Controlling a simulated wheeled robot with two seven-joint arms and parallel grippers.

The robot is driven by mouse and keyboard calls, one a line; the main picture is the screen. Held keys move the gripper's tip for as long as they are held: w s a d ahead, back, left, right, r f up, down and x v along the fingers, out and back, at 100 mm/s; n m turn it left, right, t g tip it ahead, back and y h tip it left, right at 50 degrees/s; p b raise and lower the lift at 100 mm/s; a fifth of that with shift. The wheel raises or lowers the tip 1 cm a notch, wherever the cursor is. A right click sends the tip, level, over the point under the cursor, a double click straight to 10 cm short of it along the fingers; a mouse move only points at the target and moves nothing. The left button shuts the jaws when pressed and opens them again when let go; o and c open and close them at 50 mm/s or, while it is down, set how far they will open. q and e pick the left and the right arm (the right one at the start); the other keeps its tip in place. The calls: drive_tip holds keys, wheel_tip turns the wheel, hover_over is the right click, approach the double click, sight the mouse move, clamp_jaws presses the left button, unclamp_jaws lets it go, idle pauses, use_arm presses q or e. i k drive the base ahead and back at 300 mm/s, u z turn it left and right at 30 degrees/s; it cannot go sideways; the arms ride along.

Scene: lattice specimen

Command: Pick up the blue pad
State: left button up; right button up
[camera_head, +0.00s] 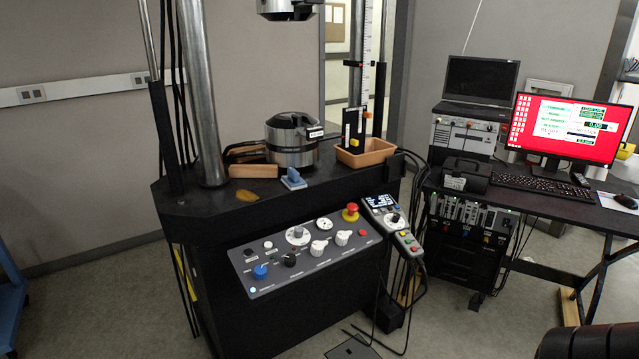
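A small blue object (294,178), which looks like the blue pad, sits on the black top of the testing machine (215,208), near its front edge. It seems to have a paler grey part along its lower edge; it is too small to make out well. It stands apart from the round metal fixture (290,145) behind it.
A wooden block (253,171) and a yellow-brown piece (247,195) lie left of the blue object. An orange-brown tray (368,153) is to its right. A thick steel column (203,90) rises at left. The control panel (305,252) slopes below the front edge.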

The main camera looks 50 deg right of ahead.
sight(293, 181)
drive_tip(key=z, duration=1.6)
